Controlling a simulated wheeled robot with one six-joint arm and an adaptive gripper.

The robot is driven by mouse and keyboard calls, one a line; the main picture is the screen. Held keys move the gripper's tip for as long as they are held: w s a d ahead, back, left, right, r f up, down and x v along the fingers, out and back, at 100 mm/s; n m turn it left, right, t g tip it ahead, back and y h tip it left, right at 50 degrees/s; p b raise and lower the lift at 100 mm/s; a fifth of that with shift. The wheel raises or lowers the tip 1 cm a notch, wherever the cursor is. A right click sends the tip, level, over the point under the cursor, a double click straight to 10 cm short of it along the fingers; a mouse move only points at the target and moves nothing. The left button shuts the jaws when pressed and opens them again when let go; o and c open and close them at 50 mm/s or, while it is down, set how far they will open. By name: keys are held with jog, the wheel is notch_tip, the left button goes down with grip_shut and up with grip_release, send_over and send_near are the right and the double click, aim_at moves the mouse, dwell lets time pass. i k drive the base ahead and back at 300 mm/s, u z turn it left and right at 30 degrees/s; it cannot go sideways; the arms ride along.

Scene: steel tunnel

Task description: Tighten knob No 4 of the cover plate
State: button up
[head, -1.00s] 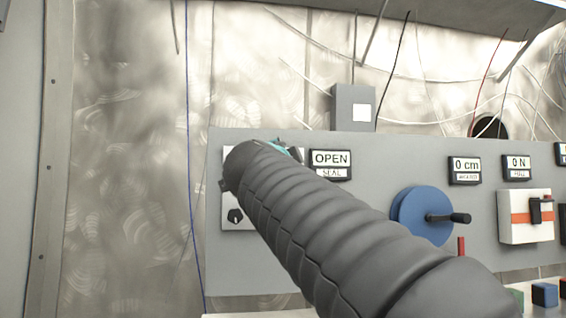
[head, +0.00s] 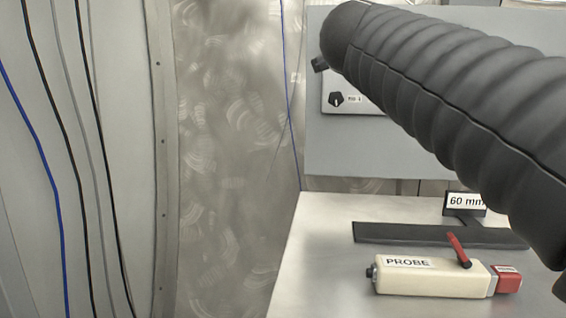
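The cover plate (head: 328,92) is a pale plate on the grey panel, and only its lower left part shows from behind my arm. One black knob (head: 336,99) with a small label beside it shows near its lower left corner. The label is too small to read, so I cannot tell which number it is. A small dark piece (head: 320,64) sticks out at the plate's left edge beside my arm; I cannot tell what it is. My black ribbed arm hides the rest of the plate, its other knobs and my gripper.
Below the panel (head: 400,158) is a light worktop (head: 325,260). On it lie a cream probe (head: 430,277) with a red end, a dark strip (head: 400,234) and a "60 mm" sign (head: 466,201). Several cables (head: 60,200) run down the left wall.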

aim_at(336, 98)
jog(key=k, duration=0.95)
jog(key=z, duration=0.05)
